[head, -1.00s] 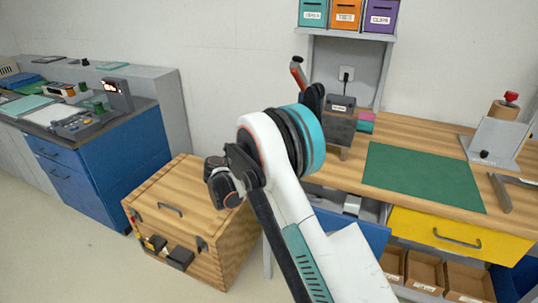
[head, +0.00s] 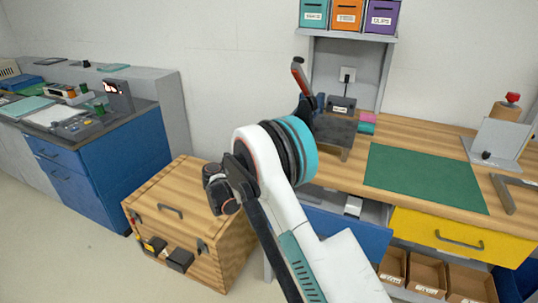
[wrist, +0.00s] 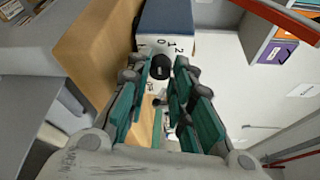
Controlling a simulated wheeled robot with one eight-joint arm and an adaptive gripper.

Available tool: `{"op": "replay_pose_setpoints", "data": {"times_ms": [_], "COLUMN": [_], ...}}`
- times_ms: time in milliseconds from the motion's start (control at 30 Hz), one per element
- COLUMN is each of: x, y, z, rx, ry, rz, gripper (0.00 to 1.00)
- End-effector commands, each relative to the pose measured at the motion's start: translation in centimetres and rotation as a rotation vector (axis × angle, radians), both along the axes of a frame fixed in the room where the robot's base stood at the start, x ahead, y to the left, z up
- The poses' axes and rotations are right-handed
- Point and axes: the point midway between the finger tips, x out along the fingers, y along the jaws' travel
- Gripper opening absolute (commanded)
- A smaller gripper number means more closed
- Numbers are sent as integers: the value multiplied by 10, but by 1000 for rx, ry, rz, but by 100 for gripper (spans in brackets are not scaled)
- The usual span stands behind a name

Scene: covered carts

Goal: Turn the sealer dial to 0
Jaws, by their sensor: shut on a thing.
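The sealer (head: 335,130) is a dark unit with a red-tipped lever at the left end of the wooden bench. In the wrist view its face (wrist: 165,20) is dark above a pale panel marked 0, 1 and 2. The round black dial (wrist: 161,66) sits below these numbers. My gripper (wrist: 161,75), with teal-padded fingers, is shut on the dial, one finger on each side. The dial's pointer cannot be read. In the head view my arm hides the gripper and the dial.
A green mat (head: 425,178) lies on the bench, with pink and teal blocks (head: 367,123) beside the sealer. A blue drawer (head: 345,230) below stands open. A wooden chest (head: 175,220) is on the floor to the left. Labelled bins (head: 347,14) stand on the shelf above.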

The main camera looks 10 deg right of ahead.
Motion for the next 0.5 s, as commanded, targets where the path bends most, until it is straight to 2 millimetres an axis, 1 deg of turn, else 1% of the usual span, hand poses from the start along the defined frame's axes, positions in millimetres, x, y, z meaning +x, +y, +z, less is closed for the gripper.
{"op": "replay_pose_setpoints", "data": {"times_ms": [67,100,133,167,500], "x": [0,0,0,0,-1], "y": [1,1,1,1,1], "z": [0,0,0,0,-1], "rx": [1,1,1,1,2], "ry": [0,0,0,0,0], "rz": [2,2,2,2,0], "gripper": [0,30,36,41,41]}}
